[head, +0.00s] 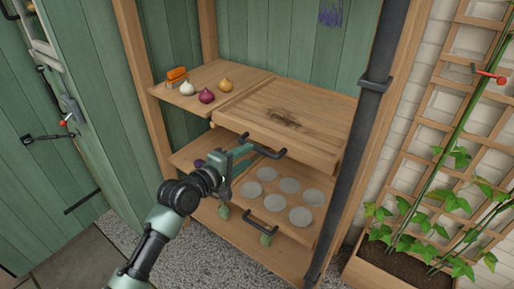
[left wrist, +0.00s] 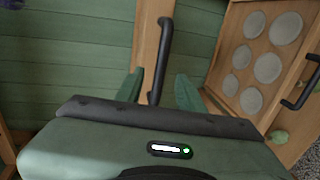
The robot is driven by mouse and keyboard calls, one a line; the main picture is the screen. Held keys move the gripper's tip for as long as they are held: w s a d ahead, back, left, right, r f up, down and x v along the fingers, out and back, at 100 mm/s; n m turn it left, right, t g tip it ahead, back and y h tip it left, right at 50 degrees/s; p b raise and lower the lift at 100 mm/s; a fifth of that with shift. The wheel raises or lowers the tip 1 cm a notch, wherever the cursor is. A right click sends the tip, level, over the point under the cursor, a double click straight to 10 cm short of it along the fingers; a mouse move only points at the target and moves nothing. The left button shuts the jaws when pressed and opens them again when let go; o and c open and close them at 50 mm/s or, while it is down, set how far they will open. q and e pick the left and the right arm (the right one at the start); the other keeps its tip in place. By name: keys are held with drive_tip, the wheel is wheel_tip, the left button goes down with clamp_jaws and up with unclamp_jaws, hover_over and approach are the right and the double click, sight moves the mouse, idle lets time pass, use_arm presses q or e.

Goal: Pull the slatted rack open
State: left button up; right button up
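The slatted rack (head: 300,105) appears to be the upper wooden pull-out in the shelf unit, with a dark stain on its top. Its dark bar handle (head: 268,152) is on the front edge. My left gripper (head: 243,155) is at the left end of this handle. In the left wrist view the handle (left wrist: 163,50) stands upright in the picture, its near end between the two green fingertips (left wrist: 157,90). The fingers are apart, with gaps beside the bar. I cannot tell whether either finger touches it. My right gripper is out of view.
Below, a tray with several round grey discs (head: 290,186) has its own dark handle (head: 262,226). Onions and garlic (head: 206,95) lie on the left shelf. A dark pipe (head: 367,120) stands at the right, beside a planted trellis (head: 440,130).

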sight(257, 150)
use_arm(q)
drive_tip(key=x, duration=0.7)
drive_tip(key=shift+s, duration=0.1)
drive_tip(key=shift+d, duration=0.1)
drive_tip(key=shift+c, duration=0.4)
clamp_jaws()
idle(0.8)
